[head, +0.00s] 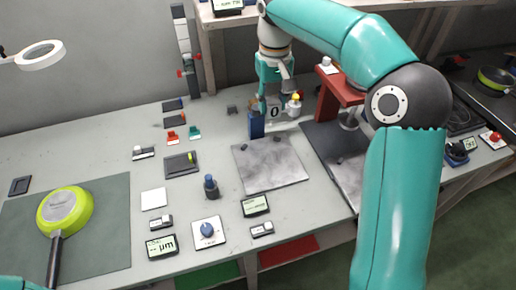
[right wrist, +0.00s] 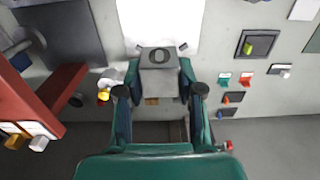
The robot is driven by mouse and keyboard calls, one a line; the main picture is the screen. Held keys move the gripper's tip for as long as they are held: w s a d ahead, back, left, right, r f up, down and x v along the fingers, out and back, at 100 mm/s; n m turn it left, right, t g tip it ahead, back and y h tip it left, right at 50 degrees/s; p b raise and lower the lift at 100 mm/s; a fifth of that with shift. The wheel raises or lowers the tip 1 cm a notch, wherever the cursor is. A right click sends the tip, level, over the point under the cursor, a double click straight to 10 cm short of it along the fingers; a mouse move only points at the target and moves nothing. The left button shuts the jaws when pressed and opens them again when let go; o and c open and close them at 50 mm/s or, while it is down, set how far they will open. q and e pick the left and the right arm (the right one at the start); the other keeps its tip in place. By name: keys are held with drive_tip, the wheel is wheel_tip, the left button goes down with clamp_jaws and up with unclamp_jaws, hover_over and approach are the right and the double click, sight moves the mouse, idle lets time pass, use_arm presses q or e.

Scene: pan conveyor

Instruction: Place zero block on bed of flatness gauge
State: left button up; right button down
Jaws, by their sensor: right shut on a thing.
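The zero block (head: 275,109) is a grey block marked "0". My right gripper (head: 276,104) is shut on it, over the table behind a grey flat slab (head: 270,172). In the right wrist view the block (right wrist: 160,58) sits between the fingers, its "0" face showing. What looks like the flatness gauge is a red stand (head: 338,88) with a spindle over a dark flat bed (head: 322,142), right of the block. My arm hides part of that bed. The block is apart from the bed. My left gripper is out of view.
A blue knob box (head: 208,232), small displays (head: 255,206) and a green pan (head: 65,211) lie to the front and left. The bed's visible left part looks clear.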

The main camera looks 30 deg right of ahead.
sight(268, 161)
drive_tip(key=shift+w+f, duration=0.1)
drive_tip(key=shift+w, duration=0.15)
wheel_tip(268, 161, down, 20)
drive_tip(key=shift+r, duration=0.25)
drive_tip(key=shift+f, duration=0.2)
drive_tip(key=c, duration=0.7)
unclamp_jaws()
drive_tip(key=shift+r, duration=0.2)
wheel_tip(268, 161, up, 12)
